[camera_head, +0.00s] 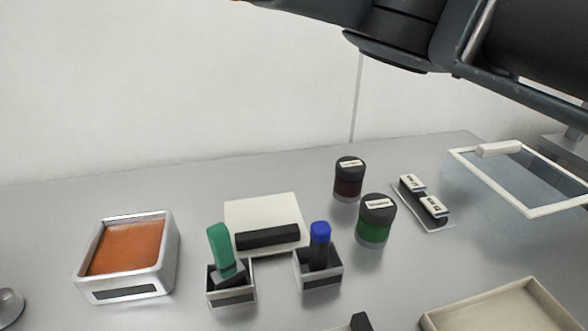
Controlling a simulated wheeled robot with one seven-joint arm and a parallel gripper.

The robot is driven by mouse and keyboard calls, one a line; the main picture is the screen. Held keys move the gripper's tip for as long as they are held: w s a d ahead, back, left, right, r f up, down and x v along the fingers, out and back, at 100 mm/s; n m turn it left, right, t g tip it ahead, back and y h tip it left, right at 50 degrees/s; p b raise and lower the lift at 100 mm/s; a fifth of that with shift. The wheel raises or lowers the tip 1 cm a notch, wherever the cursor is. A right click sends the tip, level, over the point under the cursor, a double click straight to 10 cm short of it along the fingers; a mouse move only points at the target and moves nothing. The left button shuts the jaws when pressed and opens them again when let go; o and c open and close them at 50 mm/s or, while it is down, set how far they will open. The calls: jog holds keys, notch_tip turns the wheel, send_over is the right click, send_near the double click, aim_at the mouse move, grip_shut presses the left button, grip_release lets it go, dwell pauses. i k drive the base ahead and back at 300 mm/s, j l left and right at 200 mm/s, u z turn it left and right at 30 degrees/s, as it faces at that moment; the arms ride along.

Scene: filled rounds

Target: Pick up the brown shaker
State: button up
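The brown shaker (348,187) stands upright on the grey surface near the middle right. It has dark brown contents and a black lid with a pale label. A similar shaker with green contents (373,232) stands just in front of it and to its right, a small gap apart. My gripper is not in view; only dark links of my arm show at the top right.
Right of the shakers lies a small plate with two labelled black blocks (424,203). A white-framed clear panel (515,180) is farther right. Left are a white box (262,211), two small holders (232,296) (319,281) and an orange-filled container (130,292). A beige tray (480,303) is front right.

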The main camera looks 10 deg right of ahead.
aim_at(350, 171)
jog(key=l+u, duration=0.75)
jog(key=i+l, duration=0.05)
jog(key=l, duration=0.05)
